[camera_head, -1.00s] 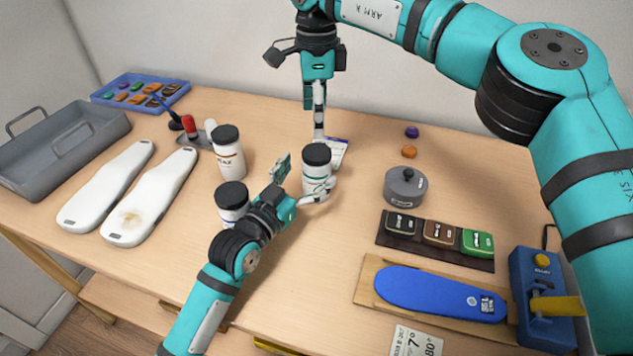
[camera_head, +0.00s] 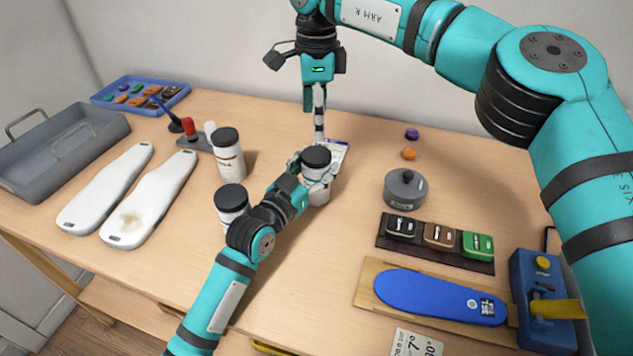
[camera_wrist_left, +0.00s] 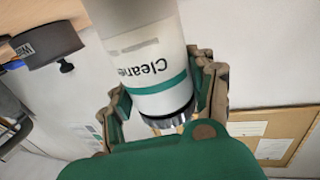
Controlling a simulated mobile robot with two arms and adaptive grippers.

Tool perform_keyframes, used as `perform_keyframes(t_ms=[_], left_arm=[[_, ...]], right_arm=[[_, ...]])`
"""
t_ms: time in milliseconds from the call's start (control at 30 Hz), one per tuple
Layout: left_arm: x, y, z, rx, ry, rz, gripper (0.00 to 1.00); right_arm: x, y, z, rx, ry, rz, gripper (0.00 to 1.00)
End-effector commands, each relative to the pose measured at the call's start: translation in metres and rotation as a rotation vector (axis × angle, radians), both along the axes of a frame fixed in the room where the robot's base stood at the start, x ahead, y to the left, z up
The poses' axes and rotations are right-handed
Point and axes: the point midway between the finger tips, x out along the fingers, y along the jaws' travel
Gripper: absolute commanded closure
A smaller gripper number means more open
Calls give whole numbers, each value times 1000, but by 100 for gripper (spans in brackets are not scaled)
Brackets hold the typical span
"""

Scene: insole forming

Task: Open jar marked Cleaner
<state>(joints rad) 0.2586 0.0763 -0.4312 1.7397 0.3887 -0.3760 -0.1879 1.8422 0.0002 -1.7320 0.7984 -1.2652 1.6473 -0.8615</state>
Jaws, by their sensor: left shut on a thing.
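The jar marked Cleaner (camera_head: 318,190) stands upright on the table, white with a dark lid (camera_head: 316,157). In the left wrist view its label (camera_wrist_left: 150,70) reads Cleaner upside down, above a green band. My left gripper (camera_head: 314,176) is shut around the upper part of the jar; its fingers show on both sides of it in the left wrist view (camera_wrist_left: 160,95). My right gripper (camera_head: 319,135) points down just behind the jar, apart from the lid. Its fingers are seen edge-on, so their opening is unclear.
Two similar jars stand to the left, one farther back (camera_head: 228,155) and one (camera_head: 231,200) close beside my left arm. A grey lidded pot (camera_head: 405,190) stands to the right. White insole forms (camera_head: 150,205) lie left.

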Motion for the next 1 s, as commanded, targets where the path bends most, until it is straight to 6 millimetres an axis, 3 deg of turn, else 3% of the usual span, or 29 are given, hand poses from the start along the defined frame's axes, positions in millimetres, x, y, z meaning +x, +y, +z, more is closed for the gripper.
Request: perform_keyframes(t_ms=[33, 300, 533, 667, 1000], left_arm=[[0, 0, 0, 0, 0, 0, 66], [0, 0, 0, 0, 0, 0, 100], [0, 0, 0, 1, 1, 0, 100], [0, 0, 0, 1, 1, 0, 100], [0, 0, 0, 1, 1, 0, 100]], right_arm=[[0, 0, 0, 0, 0, 0, 24], [0, 0, 0, 0, 0, 0, 24], [0, 0, 0, 0, 0, -105, 24], [0, 0, 0, 0, 0, -326, 24], [0, 0, 0, 0, 0, -1122, 24]])
